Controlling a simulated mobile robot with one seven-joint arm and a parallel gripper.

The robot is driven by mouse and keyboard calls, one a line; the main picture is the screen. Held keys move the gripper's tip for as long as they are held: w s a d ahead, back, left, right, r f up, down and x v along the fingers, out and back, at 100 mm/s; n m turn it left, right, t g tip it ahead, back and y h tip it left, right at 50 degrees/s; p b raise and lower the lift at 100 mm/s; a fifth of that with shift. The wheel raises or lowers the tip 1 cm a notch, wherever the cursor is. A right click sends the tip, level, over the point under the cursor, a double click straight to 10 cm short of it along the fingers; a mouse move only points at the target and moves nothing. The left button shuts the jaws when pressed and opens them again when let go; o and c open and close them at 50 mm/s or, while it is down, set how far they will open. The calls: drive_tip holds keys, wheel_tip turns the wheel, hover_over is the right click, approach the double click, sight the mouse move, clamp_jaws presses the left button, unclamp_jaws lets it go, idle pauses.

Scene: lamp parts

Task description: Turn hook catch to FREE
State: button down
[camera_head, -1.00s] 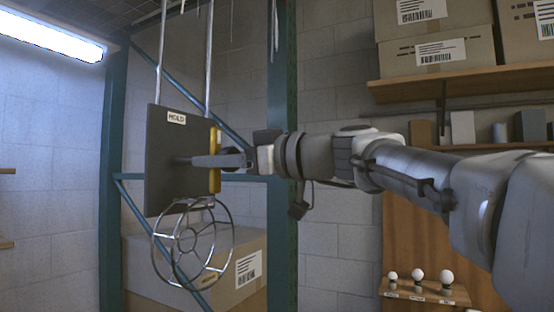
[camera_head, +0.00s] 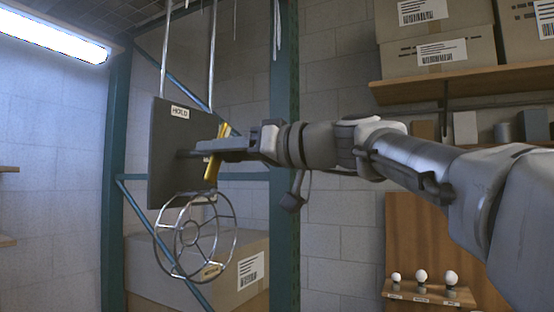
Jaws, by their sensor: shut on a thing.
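The hook catch is a yellow bar (camera_head: 212,171) on the front of a dark grey plate (camera_head: 168,160). The bar is tilted, its top leaning right and its lower end to the left. A white label reading HOLD (camera_head: 180,111) is at the top of the plate. No FREE label shows. My gripper (camera_head: 208,147) reaches in from the right and is shut on the yellow bar near its middle, hiding part of it. A round wire cage (camera_head: 196,237) hangs below the plate.
Two rods (camera_head: 212,55) hold the plate from above. A teal post (camera_head: 285,230) stands close behind my wrist, with a diagonal brace behind the plate. Cardboard boxes (camera_head: 240,262) are below. Several bulbs stand on a small wooden shelf (camera_head: 430,294) at the lower right.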

drive_tip(key=m, duration=0.6)
drive_tip(key=shift+b, duration=0.3)
drive_tip(key=m, duration=0.4)
drive_tip(key=shift+m+p, duration=0.3)
drive_tip(key=shift+m, duration=1.2)
drive_tip(key=shift+c, duration=1.7)
unclamp_jaws()
drive_tip(key=shift+d, duration=0.1)
drive_tip(key=b+v, duration=0.3)
drive_tip(key=v, duration=1.4)
drive_tip(key=shift+d, duration=0.15)
